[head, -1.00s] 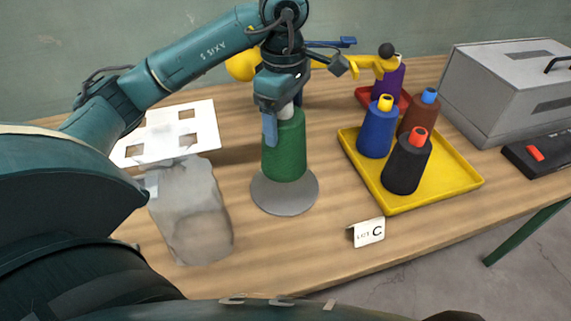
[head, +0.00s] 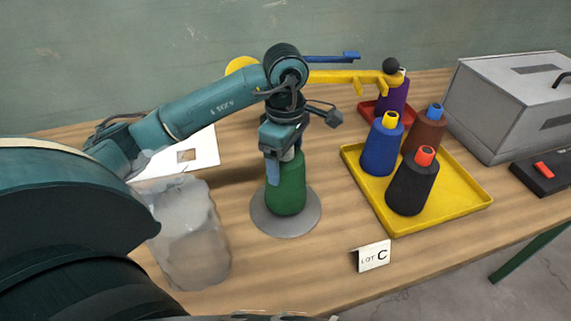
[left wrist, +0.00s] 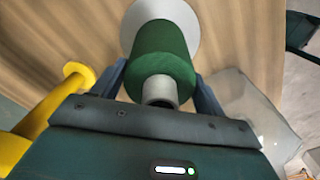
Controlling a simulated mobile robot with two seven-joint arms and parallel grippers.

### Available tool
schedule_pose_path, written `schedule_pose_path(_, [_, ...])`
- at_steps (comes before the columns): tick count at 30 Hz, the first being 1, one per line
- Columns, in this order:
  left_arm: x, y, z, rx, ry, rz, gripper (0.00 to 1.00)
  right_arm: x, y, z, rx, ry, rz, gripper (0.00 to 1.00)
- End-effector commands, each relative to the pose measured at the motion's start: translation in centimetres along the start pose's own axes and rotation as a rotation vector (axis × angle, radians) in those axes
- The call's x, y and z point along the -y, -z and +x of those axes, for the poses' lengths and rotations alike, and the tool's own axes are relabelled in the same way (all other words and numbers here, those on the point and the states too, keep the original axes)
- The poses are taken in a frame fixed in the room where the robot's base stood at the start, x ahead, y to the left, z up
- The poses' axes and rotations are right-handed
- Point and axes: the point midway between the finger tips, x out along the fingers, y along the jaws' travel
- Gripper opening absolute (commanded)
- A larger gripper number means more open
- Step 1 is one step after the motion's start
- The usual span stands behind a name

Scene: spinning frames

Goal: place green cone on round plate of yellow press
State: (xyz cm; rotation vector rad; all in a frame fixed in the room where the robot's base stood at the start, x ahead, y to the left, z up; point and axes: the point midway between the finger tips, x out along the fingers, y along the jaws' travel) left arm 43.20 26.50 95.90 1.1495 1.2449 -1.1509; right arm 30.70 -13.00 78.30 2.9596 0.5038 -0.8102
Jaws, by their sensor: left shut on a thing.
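The green cone (head: 287,188) stands upright, with a pale tube at its top. My left gripper (head: 284,162) is shut on its upper part from above. The cone also shows in the left wrist view (left wrist: 160,52), between the two fingers. A grey round plate (head: 264,216) lies directly under the cone. I cannot tell whether the cone's base touches it. The yellow press (head: 345,77) stands behind my arm, its yellow bar reaching right to a black knob. My arm hides part of it. Its yellow part shows at the left in the left wrist view (left wrist: 42,110). My right gripper is out of view.
A yellow tray (head: 462,205) holds blue, brown and black cones. A purple cone (head: 393,96) stands on a red tray behind. A "LOT C" card (head: 374,256), a cloudy clear container (head: 187,235), a white sheet with cutouts (head: 205,150) and a grey box (head: 500,105) surround the work area.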

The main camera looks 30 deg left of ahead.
Motion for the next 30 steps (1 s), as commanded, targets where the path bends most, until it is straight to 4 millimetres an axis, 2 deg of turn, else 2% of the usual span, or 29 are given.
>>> schedule_pose_path(4, [0.0,0.0,1.8,0.001,0.001,0.0,0.1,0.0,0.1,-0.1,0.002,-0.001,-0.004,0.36])
schedule_pose_path(14, [0.0,0.0,2.2,0.001,-0.002,0.001,0.1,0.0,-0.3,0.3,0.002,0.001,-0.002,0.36])
schedule_pose_path(15, [0.0,0.0,2.2,0.0,0.001,0.001,0.74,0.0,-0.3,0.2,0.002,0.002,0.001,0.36])
schedule_pose_path(23, [0.0,0.0,2.1,0.0,0.001,0.001,0.94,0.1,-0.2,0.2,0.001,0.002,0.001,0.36])
schedule_pose_path(30, [0.0,0.0,2.0,0.0,0.001,0.001,0.94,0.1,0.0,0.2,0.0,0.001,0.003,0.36])
